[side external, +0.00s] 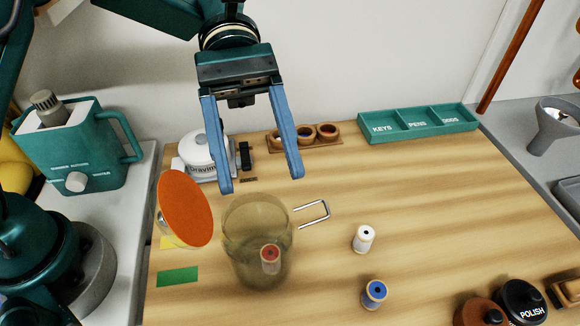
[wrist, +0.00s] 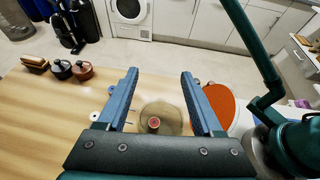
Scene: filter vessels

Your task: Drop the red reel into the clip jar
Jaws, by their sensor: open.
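The clip jar (side external: 240,215) is a clear, yellowish glass vessel on the wooden table, with its round orange lid (side external: 185,208) swung open to the left and a wire clip (side external: 315,213) on its right. The red reel (side external: 270,260) shows through the glass and appears to be inside the jar near its bottom. My gripper (side external: 260,185) is open and empty above the jar. In the wrist view the jar (wrist: 174,112) lies between my open fingers (wrist: 158,95), with the red reel (wrist: 154,123) inside its outline and the orange lid (wrist: 222,107) to the right.
A white reel (side external: 364,239) and a blue reel (side external: 375,293) stand right of the jar. A white scale (side external: 197,155) and small wooden cups (side external: 305,134) are behind. A teal compartment tray (side external: 420,122) lies at the back right. The table's middle right is clear.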

